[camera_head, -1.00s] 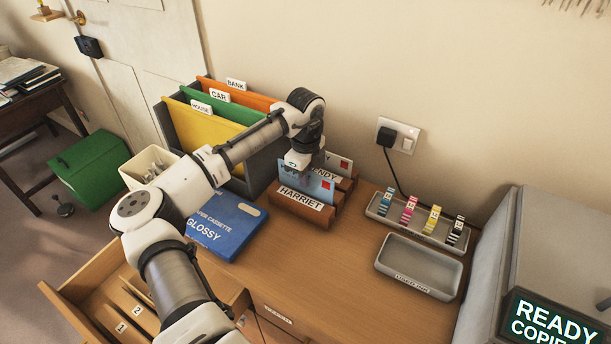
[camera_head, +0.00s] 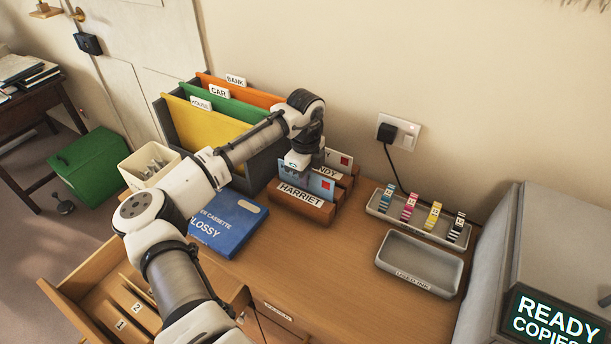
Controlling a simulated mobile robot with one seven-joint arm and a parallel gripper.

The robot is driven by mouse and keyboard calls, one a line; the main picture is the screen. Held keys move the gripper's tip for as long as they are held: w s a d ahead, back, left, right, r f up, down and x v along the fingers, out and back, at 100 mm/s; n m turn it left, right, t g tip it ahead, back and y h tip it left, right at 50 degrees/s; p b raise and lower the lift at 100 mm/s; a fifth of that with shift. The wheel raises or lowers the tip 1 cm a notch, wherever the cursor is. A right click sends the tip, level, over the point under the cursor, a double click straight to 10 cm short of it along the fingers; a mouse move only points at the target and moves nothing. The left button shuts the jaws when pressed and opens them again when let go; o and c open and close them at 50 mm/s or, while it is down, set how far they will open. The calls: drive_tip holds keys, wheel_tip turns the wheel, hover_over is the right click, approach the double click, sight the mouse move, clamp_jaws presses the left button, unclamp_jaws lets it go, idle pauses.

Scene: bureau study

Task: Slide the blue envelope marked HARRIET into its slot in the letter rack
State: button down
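The wooden letter rack (camera_head: 297,208) stands on the desk, with a HARRIET label on its front and a partly hidden label ending in NDY behind. The blue envelope (camera_head: 321,184) stands upright just behind the HARRIET label, its lower edge hidden by the rack front. A red stamp shows at its right end. My gripper (camera_head: 297,163) is directly over the envelope's top left part, pointing down and overlapping it in the picture. Its fingertips are too small and hidden to tell whether they hold the envelope. A pale envelope (camera_head: 340,160) with a red stamp stands in the rear slot.
A file box (camera_head: 263,168) with coloured folders stands left of the rack. A blue paper cassette box (camera_head: 228,222) lies in front. An open drawer (camera_head: 75,293) is lower left.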

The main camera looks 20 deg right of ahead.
drive_tip(key=shift+f, duration=0.2)
drive_tip(key=c, duration=1.6)
unclamp_jaws()
drive_tip(key=shift+o, duration=0.2)
wheel_tip(320, 180, up, 14)
drive_tip(key=b, duration=0.2)
